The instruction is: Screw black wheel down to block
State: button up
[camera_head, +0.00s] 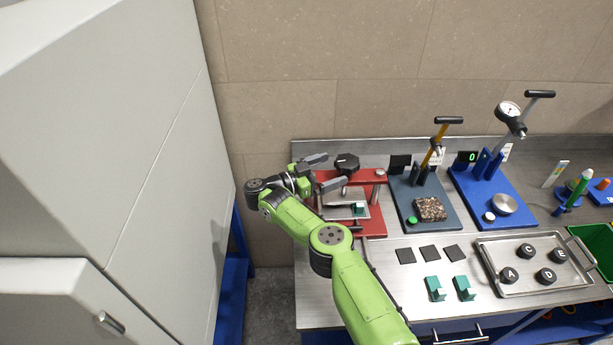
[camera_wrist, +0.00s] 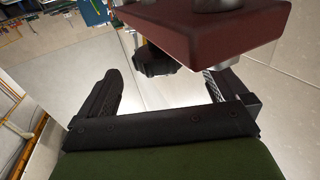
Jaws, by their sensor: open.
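The black wheel (camera_head: 347,162) sits on top of the red press (camera_head: 379,176), above its silver plate. A small teal block (camera_head: 359,209) rests on the silver plate (camera_head: 334,211) under the press's red top. My gripper (camera_head: 325,172) is open and empty at the left of the wheel, its fingers pointing toward it. No contact with the wheel is visible. The wheel's stem is mostly hidden in the wrist view.
The press's red top (camera_wrist: 225,25) lies close to the right finger in the wrist view. To the right stand a grey-based tester (camera_head: 440,204) and a blue-based gauge stand (camera_head: 497,188). A metal tray (camera_head: 498,289) holds black lettered discs. A large grey cabinet (camera_head: 95,150) is at left.

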jog(key=b+v, duration=0.3)
jog(key=v, duration=0.8)
jog(key=shift+a, duration=0.25)
jog(key=shift+s+r, duration=0.1)
jog(key=shift+r, duration=0.1)
